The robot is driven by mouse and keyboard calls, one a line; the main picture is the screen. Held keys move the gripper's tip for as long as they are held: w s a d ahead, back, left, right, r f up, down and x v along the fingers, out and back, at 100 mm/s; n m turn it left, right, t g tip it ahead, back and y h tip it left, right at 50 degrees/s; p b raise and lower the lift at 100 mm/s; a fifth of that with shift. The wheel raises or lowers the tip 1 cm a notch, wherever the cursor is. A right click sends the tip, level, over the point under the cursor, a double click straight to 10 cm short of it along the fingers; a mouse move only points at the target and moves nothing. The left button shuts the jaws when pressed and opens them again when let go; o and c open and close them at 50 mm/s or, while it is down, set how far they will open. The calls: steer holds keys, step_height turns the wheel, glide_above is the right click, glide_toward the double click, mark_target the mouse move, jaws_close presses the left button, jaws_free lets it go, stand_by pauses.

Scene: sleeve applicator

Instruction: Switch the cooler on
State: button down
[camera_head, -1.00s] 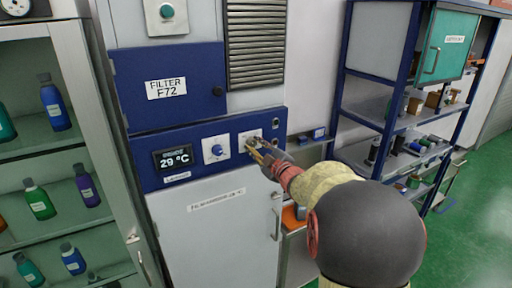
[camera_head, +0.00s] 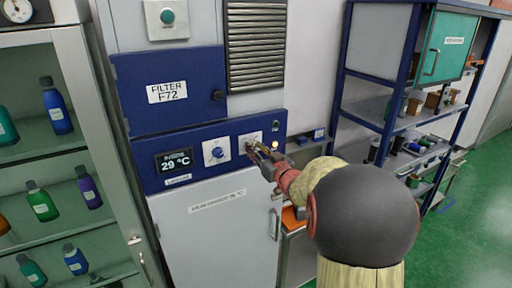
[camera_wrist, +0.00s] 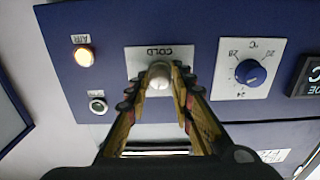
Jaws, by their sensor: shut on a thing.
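The cooler's blue control panel (camera_head: 150,179) shows a display (camera_head: 174,161) reading 29 °C; its small upper text is too small to read. Beside it are a blue dial (camera_head: 216,153), also in the wrist view (camera_wrist: 250,72), and a plate marked COLD (camera_wrist: 143,55). My gripper (camera_head: 258,151) is at this plate. In the wrist view its fingers (camera_wrist: 160,85) are shut on a pale, round-ended switch (camera_wrist: 159,74). The fingers hide its sides.
A closed door (camera_head: 215,235) with a handle lies below the panel. A filter door (camera_head: 170,85) is above. A glass cabinet (camera_head: 92,130) with bottles stands at left. A blue shelf rack (camera_head: 365,113) stands right. Green floor (camera_head: 470,215) is open at right.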

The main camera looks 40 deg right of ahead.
steer(key=m+p, duration=0.2)
steer(key=m, duration=0.4)
steer(key=shift+m+p, duration=0.3)
steer(key=shift+m, duration=0.1)
stand_by(0.3)
steer(key=c, duration=1.6)
jaws_free()
steer(key=shift+c, duration=0.2)
steer(key=shift+o, duration=0.5)
steer(key=v, duration=1.2)
